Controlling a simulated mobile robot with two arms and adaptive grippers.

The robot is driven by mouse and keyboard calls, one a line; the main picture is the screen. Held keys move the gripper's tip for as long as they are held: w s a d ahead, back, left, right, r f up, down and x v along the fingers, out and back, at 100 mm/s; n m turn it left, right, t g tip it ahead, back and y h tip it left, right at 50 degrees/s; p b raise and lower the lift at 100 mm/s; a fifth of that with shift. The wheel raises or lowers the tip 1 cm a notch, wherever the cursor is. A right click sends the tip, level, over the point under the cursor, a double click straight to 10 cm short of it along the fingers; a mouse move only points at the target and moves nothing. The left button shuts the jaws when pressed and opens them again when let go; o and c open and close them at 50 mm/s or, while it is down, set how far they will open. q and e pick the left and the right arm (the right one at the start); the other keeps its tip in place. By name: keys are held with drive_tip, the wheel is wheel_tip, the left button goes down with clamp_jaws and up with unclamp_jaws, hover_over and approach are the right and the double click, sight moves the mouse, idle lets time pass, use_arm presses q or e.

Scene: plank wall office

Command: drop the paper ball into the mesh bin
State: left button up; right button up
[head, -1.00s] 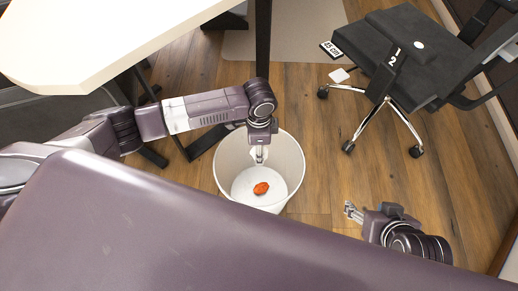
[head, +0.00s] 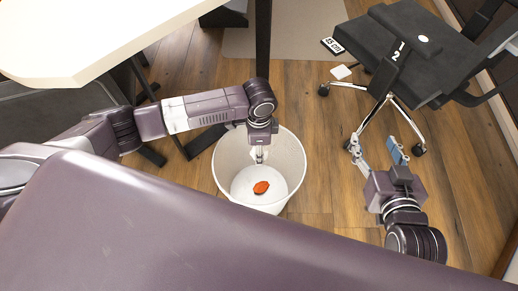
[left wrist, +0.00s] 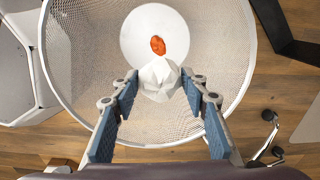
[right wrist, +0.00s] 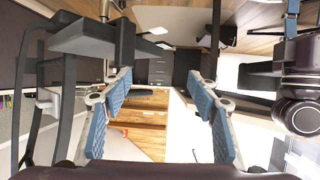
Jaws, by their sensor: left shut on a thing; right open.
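The white crumpled paper ball (left wrist: 160,78) is between the fingertips of my left gripper (left wrist: 161,84) in the left wrist view, and the gripper is shut on it. In the head view my left gripper (head: 260,150) points down over the round white mesh bin (head: 226,165), within its rim. There the paper ball is hard to tell from the pale bin behind it. The bin stands upright on the floor, and its mesh wall (left wrist: 80,62) fills much of the left wrist view. My right gripper (head: 375,148) is open and empty, to the right of the bin.
An orange crumpled thing (head: 261,188) lies on the bin's floor. A pale desk (head: 95,40) is at the upper left, with a dark leg (head: 263,45) behind the bin. A black office chair (head: 385,60) stands at the upper right. Wooden floor is bare between bin and chair.

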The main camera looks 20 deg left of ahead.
use_arm(q)
drive_tip(key=shift+f, duration=0.2)
use_arm(e)
drive_tip(key=shift+w+a+r+t, duration=0.15)
drive_tip(key=shift+w+r+t, duration=0.15)
drive_tip(key=shift+r, duration=0.3)
drive_tip(key=shift+w+a+r+t, duration=0.2)
drive_tip(key=shift+w+r, duration=0.1)
drive_tip(key=shift+r, duration=0.3)
use_arm(q)
drive_tip(key=o, duration=0.8)
wheel_tip(320, 180, up, 12)
